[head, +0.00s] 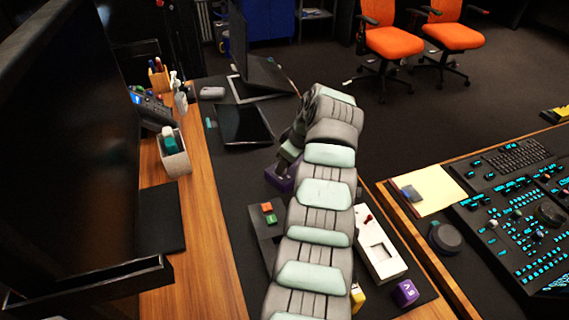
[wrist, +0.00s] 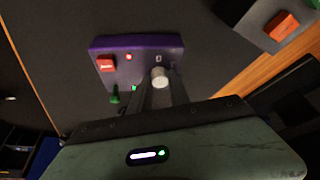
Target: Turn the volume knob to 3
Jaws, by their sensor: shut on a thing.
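The purple panel box (wrist: 122,48) is in the upper middle of the wrist view. A pale round knob (wrist: 160,72) is at its right side, with a small pale mark above it that looks like a 0. My gripper (wrist: 161,84) is at the knob, its two fingers closed on its sides. The knob's pointer and the rest of its scale are hidden or too small to read. In the head view the purple box (head: 279,179) shows only partly beside my arm, and my gripper is hidden there.
The box also carries a red button (wrist: 105,63), a small red light (wrist: 129,57) and a green part (wrist: 114,96). A grey box with an orange-red button (wrist: 281,26) is at upper right. A black tablet (head: 243,124) lies behind the purple box in the head view.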

